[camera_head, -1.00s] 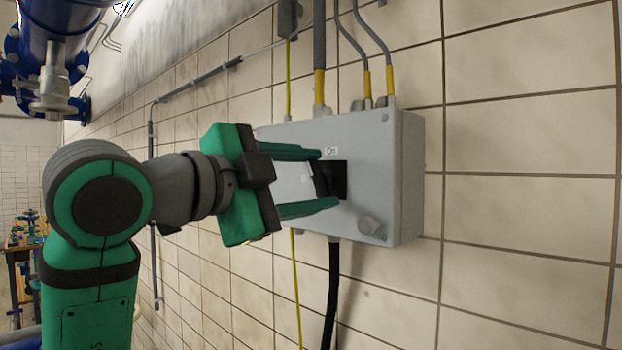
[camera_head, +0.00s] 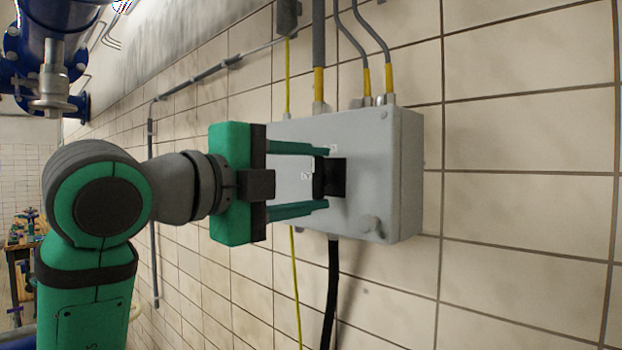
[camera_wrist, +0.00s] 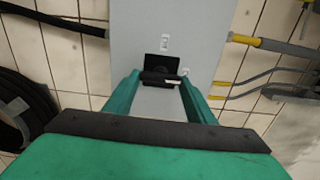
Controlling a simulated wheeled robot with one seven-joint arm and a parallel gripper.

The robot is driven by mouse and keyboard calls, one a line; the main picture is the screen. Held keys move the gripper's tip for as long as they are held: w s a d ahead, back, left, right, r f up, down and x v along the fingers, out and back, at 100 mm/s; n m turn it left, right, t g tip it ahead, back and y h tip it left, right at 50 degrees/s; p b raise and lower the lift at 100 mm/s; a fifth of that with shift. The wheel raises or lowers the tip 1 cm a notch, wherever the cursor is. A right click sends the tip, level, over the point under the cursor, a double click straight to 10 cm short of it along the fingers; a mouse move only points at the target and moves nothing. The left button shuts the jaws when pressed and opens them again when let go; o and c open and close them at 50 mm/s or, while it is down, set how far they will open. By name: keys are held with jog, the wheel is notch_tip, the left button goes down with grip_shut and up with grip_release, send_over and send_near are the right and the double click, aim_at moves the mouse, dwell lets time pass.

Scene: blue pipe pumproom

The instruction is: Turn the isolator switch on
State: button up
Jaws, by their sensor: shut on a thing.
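The isolator switch (camera_head: 320,178) is a black handle on a dark square plate on the front of a grey wall box (camera_head: 385,180). In the wrist view the black handle (camera_wrist: 160,78) lies across the picture between my fingertips. My gripper (camera_head: 318,178) comes from the left with one green finger above the handle and one below. It is shut on the handle, with the fingertips close to the box front. Small pale labels sit by the plate, partly hidden and too small to read.
Grey conduits with yellow ends (camera_head: 319,85) enter the box top, and a black cable (camera_head: 332,290) leaves below. The tiled wall (camera_head: 520,220) to the right is clear. A blue pipe (camera_head: 50,20) is at upper left.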

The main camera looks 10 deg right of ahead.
jog(key=o, duration=1)
jog(key=shift+o, duration=0.2)
jog(key=v, duration=1)
jog(key=shift+s+a, duration=0.25)
jog(key=shift+f, duration=0.1)
